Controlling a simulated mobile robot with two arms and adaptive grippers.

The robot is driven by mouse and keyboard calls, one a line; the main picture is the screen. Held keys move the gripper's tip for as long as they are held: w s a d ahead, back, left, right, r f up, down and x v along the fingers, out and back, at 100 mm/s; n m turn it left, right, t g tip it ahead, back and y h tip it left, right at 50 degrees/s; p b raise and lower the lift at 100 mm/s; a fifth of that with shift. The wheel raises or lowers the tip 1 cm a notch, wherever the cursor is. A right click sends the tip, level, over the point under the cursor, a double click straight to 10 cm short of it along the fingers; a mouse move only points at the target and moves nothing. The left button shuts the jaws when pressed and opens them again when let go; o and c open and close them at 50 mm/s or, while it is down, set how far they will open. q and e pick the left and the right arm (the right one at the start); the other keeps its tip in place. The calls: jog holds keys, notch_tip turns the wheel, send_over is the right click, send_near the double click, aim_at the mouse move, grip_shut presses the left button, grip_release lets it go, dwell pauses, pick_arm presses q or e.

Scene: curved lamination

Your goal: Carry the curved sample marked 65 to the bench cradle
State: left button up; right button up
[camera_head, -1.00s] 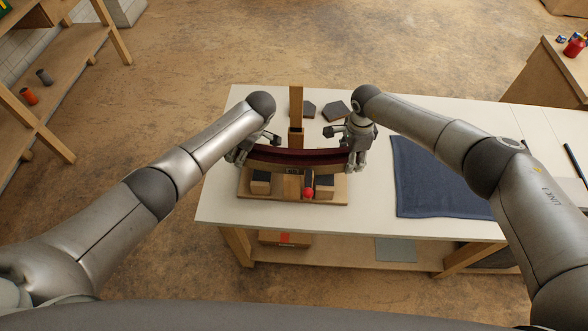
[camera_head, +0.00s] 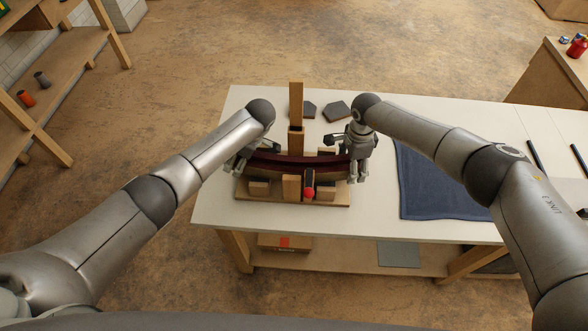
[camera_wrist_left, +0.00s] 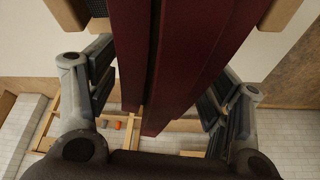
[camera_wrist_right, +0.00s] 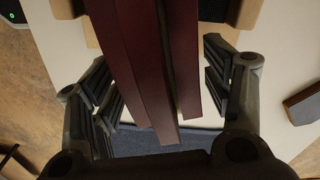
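The curved sample (camera_head: 300,163), a long dark red laminated piece, lies level along the wooden bench cradle (camera_head: 240,196) and appears to rest on its supports. I cannot read a mark on it. My left gripper (camera_head: 243,160) is around its left end; in the left wrist view the fingers stand apart on both sides of the sample (camera_wrist_left: 180,50). My right gripper (camera_head: 355,165) is around its right end; in the right wrist view there are gaps between the fingers and the sample (camera_wrist_right: 150,70). Both grippers look open. The sample's underside is hidden.
A wooden post (camera_head: 296,105) rises behind the sample, and a red knob (camera_head: 309,192) is at the cradle's front. Dark flat pieces (camera_head: 337,110) lie behind. A blue towel (camera_head: 435,185) lies on the white bench (camera_head: 215,200) to the right. Shelves stand far left.

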pick_arm(q)
jog(key=shift+d, duration=0.1)
pick_arm(e)
jog(key=shift+a, duration=0.1)
pick_arm(q)
jog(key=shift+d+r, duration=0.15)
jog(key=shift+r, duration=0.2)
jog(key=v, duration=1.1)
jog(key=shift+r, duration=0.1)
pick_arm(e)
jog(key=shift+w+r, duration=0.1)
jog(key=shift+r, duration=0.15)
notch_tip(320, 180, up, 12)
jog(key=shift+f, duration=0.25)
pick_arm(q)
jog(key=shift+s, duration=0.15)
pick_arm(e)
jog(key=shift+f, duration=0.1)
